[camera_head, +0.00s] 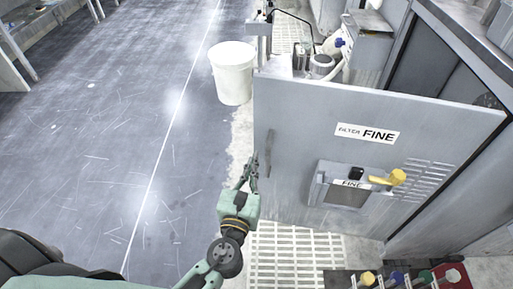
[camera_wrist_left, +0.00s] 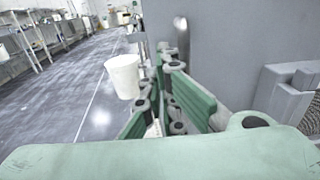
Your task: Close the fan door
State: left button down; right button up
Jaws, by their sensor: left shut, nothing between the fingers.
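The fan door is a flat grey panel (camera_head: 300,117) labelled "FILTER FINE" in the head view. It stands open, swung out from the grey cabinet (camera_head: 435,235) on the right. A thin vertical handle (camera_head: 269,152) is near its free left edge. My left gripper (camera_head: 251,170) is shut and empty at that edge, just left of the handle. I cannot tell whether it touches the door. In the left wrist view the green-padded fingers (camera_wrist_left: 168,95) are close to the grey panel (camera_wrist_left: 245,45) and its handle (camera_wrist_left: 182,38). My right gripper is in neither view.
A white bucket (camera_head: 232,75) stands on the floor behind the door's free edge. A lower box labelled "FINE" with a yellow handle (camera_head: 390,178) sticks out from the door. Coloured knobs (camera_head: 398,278) are at the bottom right. The floor on the left (camera_head: 90,150) is clear.

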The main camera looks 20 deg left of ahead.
aim_at(259, 141)
pick_arm(q)
jog(key=w, duration=0.6)
jog(key=shift+a, duration=0.35)
jog(key=shift+w, duration=0.1)
